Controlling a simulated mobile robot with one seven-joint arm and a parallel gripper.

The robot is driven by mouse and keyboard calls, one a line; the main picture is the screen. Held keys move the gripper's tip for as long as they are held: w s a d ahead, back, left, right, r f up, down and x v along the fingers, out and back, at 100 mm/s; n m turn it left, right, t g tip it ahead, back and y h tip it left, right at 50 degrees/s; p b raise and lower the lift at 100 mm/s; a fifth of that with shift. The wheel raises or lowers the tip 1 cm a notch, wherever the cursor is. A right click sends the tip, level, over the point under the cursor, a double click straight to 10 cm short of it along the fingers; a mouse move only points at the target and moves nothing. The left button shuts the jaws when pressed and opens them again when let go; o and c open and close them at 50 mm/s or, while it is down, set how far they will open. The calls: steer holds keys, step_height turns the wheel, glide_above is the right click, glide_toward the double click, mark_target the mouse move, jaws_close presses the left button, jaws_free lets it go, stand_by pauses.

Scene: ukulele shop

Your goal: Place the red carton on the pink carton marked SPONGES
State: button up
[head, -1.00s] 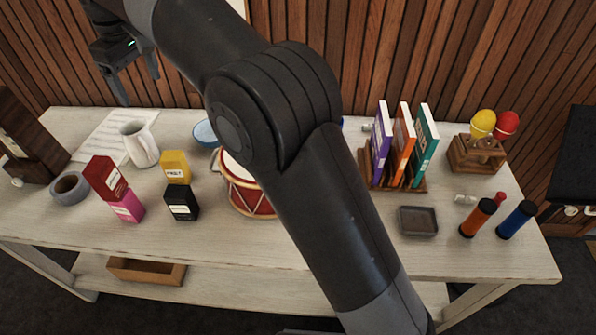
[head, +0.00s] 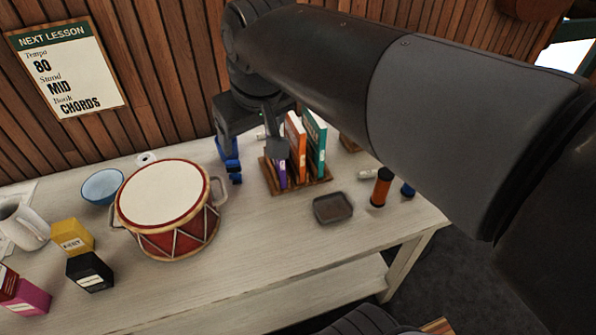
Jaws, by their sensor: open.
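The red carton (head: 6,283) is at the left edge of the head view, partly cut off. It appears to rest on top of the pink carton (head: 29,299), whose label is too small to read. My gripper (head: 250,150) is open at the back of the table, between the drum and the book rack, well to the right of both cartons. Its fingers point down, and a blue object (head: 231,168) shows beside and below them. I cannot tell whether they touch it. I see nothing held between the fingers.
A red drum (head: 165,212), blue bowl (head: 102,186) and white mug (head: 22,228) stand nearby. The book rack (head: 308,186), grey tray (head: 333,208) and orange cylinder (head: 381,188) are right. The front middle is clear.

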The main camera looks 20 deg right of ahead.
steer(key=s+d+f+m+t, duration=0.1)
steer(key=s+d+f+m, duration=0.2)
steer(key=s+d+f, duration=0.3)
steer(key=s+f, duration=0.1)
steer(key=s, duration=0.1)
steer(key=shift+s+d+f+h, duration=0.35)
steer(key=shift+s+h, duration=0.05)
